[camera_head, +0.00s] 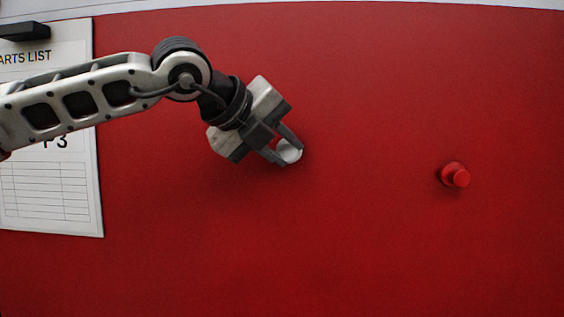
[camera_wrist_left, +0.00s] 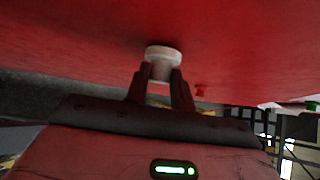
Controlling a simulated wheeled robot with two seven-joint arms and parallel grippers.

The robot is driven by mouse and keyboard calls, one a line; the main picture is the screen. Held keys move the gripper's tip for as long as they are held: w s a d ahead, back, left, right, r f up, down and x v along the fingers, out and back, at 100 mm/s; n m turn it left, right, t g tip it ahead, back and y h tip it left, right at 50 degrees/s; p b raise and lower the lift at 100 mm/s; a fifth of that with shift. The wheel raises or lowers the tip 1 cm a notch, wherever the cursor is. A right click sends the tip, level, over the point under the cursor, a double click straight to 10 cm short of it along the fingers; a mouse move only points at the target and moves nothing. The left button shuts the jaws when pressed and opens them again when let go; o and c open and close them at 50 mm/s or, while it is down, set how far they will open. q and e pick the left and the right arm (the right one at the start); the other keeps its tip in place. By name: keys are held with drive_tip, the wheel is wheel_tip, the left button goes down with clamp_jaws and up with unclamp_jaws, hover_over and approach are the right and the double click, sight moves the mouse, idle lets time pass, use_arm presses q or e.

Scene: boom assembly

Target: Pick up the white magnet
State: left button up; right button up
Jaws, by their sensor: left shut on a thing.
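The white magnet (camera_head: 289,151) is on the red board (camera_head: 380,90), held between the fingers of my left gripper (camera_head: 283,149). In the left wrist view the magnet (camera_wrist_left: 163,53) is a short pale cylinder between the two dark fingertips (camera_wrist_left: 162,72). Its wide end is close to the red surface; I cannot tell whether it touches. The left gripper is shut on it. My right gripper is in neither view.
A red magnet (camera_head: 456,176) sits on the board to the right. A parts list sheet (camera_head: 55,200) hangs at the left under a black clip (camera_head: 24,31). The board between the gripper and the red magnet is clear.

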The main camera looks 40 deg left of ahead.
use_arm(q)
drive_tip(key=s+d+r+b, duration=0.1)
drive_tip(key=s+d+r, duration=0.2)
drive_tip(key=s+d, duration=0.9)
drive_tip(key=s, duration=0.3)
drive_tip(key=shift+d+b, duration=0.35)
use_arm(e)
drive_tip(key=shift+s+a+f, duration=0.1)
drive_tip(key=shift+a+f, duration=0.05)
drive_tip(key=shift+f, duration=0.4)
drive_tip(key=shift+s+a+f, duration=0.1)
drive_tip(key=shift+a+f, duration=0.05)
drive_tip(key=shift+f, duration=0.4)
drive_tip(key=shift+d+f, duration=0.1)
